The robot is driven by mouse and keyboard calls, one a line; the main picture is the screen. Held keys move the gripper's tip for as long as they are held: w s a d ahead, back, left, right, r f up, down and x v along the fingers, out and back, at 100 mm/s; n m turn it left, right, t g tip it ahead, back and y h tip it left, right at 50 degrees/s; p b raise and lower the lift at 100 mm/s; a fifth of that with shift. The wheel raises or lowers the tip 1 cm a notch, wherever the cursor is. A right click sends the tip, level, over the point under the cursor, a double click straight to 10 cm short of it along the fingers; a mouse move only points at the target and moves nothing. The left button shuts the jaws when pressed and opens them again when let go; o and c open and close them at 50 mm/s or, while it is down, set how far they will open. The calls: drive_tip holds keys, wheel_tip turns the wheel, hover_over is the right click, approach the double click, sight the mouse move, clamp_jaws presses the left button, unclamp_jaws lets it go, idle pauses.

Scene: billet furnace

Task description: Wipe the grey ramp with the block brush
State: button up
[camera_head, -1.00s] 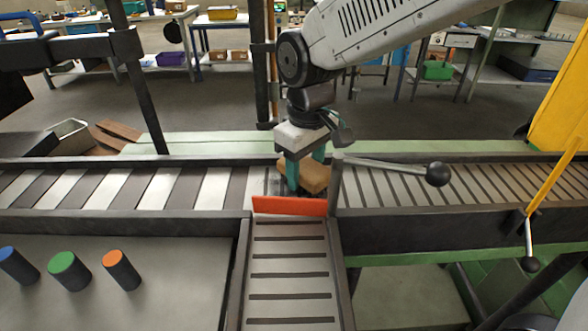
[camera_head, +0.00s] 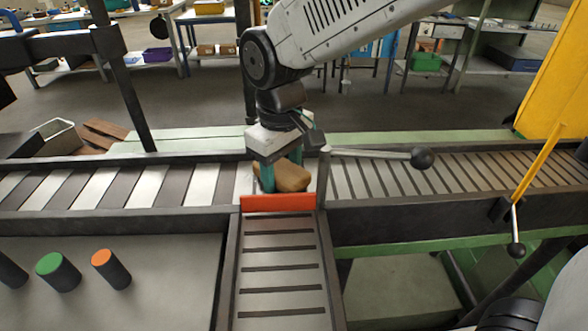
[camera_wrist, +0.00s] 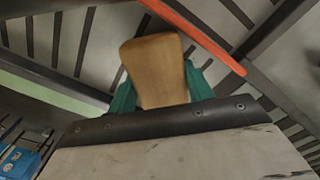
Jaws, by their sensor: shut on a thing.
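My gripper (camera_head: 280,180) has teal fingers and is shut on a tan-brown block, which I take as the block brush (camera_head: 293,176). In the wrist view the block brush (camera_wrist: 155,70) sits between the two teal fingers. It is held over the roller line, just behind the orange bar (camera_head: 278,202) at the top of the grey ramp (camera_head: 282,258). The ramp has dark cross slats and slopes toward me between dark side rails. I cannot tell whether the brush touches the surface below it.
A yellow post and second lever (camera_head: 516,250) are further right. Green and orange capped cylinders (camera_head: 111,268) stand on the panel left of the ramp.

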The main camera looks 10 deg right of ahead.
sight(243, 191)
drive_tip(key=shift+a+f, duration=0.15)
drive_tip(key=shift+a, duration=1.75)
drive_tip(key=shift+a+f, duration=0.15)
drive_tip(key=shift+a, duration=1.7)
drive_tip(key=shift+w+r, duration=0.1)
drive_tip(key=shift+r, duration=2.95)
drive_tip(key=shift+r, duration=0.1)
wheel_tip(243, 191, up, 3)
drive_tip(key=shift+f, duration=0.1)
